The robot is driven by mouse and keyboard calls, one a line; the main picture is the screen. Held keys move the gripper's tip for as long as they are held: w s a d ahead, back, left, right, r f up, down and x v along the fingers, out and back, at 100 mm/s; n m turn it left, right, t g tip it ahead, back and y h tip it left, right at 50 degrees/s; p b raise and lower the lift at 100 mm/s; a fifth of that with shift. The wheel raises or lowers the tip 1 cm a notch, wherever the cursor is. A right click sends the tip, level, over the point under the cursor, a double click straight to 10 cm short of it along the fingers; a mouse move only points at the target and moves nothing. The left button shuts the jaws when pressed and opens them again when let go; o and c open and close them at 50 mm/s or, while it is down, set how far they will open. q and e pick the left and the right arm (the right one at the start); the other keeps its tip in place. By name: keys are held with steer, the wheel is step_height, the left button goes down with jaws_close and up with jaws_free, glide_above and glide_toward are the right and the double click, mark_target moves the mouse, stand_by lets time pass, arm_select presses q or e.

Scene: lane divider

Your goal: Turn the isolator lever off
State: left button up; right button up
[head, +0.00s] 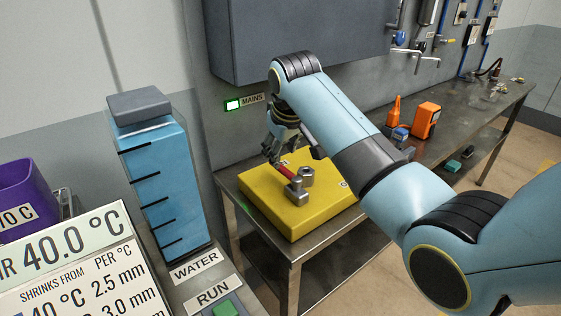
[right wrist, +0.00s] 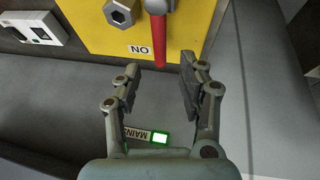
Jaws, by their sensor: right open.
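The isolator lever (head: 286,172) has a red handle and a grey metal hub, on top of a yellow box (head: 262,205). Its handle points toward the back left, at the wall side. In the right wrist view the red handle (right wrist: 158,40) ends beside a white ON label (right wrist: 139,49). My right gripper (head: 275,150) is at the handle's end. In the right wrist view the right gripper (right wrist: 161,72) is open, its fingertips on either side of the handle's tip, with gaps on both sides. My left gripper is not in view.
A MAINS lamp (head: 232,104) on the wall is lit; a grey cabinet (head: 300,35) hangs above. A hex nut-like post (head: 307,176) stands beside the lever. A blue water tank (head: 168,190) stands left.

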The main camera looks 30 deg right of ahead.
mark_target(284, 171)
steer(key=x, duration=0.6)
jaws_close()
stand_by(0.3)
